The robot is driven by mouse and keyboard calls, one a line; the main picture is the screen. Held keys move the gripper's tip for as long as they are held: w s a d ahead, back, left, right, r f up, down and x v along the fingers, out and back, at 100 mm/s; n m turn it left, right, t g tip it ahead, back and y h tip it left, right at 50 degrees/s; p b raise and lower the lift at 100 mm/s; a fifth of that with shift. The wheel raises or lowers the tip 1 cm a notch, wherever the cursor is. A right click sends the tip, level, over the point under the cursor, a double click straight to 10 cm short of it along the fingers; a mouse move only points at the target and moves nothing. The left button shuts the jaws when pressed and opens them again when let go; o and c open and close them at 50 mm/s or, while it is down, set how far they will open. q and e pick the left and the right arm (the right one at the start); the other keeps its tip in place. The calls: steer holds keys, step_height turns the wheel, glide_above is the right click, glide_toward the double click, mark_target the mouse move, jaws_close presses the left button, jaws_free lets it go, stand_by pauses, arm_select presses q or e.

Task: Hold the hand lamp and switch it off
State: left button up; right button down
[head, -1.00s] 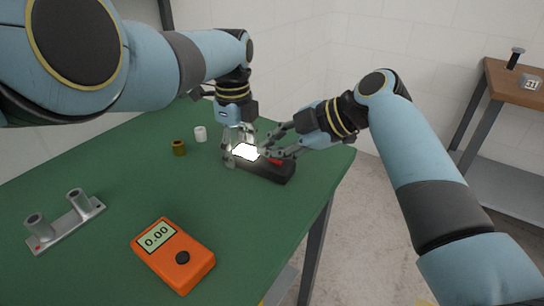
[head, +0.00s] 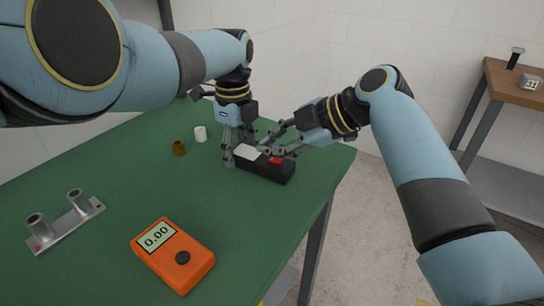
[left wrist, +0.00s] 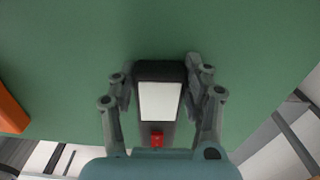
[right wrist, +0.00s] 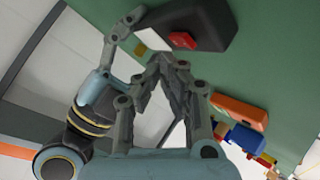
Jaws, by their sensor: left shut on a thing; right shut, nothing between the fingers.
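The hand lamp (head: 283,172) is a black block lying on the green table, with a pale panel (head: 248,153) and a red switch (head: 276,160) on top. The panel is unlit. My left gripper (head: 241,152) is shut on the lamp near its panel end; in the left wrist view the fingers flank the lamp (left wrist: 158,69). My right gripper (head: 267,147) is shut and empty, close to the switch. In the right wrist view its fingertips (right wrist: 170,60) are together, near the red switch (right wrist: 183,40) but apart from it.
An orange meter (head: 172,254) reading 0.00 lies at the table's front. A grey fixture with two tubes (head: 66,223) is at the left. A brass cylinder (head: 178,147) and a white cylinder (head: 200,133) stand left of the lamp. The table's middle is clear.

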steer(key=shift+r, duration=0.3)
steer(key=r, duration=0.4)
steer(key=shift+s+d+r, duration=0.2)
steer(key=shift+d+r, duration=0.1)
steer(key=shift+r, duration=0.05)
arm_select(q)
steer(key=o, duration=1.4)
